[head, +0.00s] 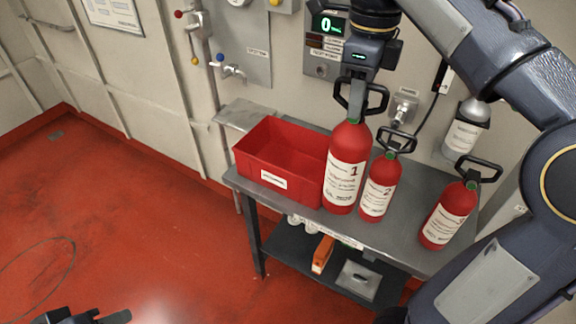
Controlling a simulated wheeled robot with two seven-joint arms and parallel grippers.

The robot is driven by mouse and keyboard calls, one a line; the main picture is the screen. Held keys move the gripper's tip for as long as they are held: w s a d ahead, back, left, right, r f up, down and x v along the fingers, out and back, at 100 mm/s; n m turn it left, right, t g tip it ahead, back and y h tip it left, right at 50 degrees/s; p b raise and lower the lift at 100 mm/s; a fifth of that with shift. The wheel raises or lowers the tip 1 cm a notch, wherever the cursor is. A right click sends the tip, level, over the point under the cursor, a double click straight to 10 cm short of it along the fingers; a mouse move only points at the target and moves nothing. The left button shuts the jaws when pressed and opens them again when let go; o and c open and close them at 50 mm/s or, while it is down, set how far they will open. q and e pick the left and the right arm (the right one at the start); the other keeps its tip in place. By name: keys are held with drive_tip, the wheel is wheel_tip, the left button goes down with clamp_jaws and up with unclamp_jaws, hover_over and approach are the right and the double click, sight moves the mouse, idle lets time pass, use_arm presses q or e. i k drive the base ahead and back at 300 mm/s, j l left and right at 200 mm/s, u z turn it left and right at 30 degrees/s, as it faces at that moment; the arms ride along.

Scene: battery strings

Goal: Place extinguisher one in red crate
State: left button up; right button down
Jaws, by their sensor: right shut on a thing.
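Extinguisher one (347,165), a red bottle with a "1" on its white label, is upright just right of the red crate (259,181). My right gripper (357,98) comes down from above and is shut on its top at the black handle. I cannot tell whether its base touches the table. The crate is open at the top and looks empty, with a white label on its front. My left gripper (92,317) shows only in part at the bottom left edge, and its jaws are not clear.
Extinguisher two (379,189) stands close on the right of extinguisher one, and a third extinguisher (448,216) is farther right on the grey table (402,235). A wall panel and taps are behind. The lower shelf holds an orange object (323,254).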

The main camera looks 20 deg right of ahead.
sight(291, 159)
drive_tip(key=i, duration=0.85)
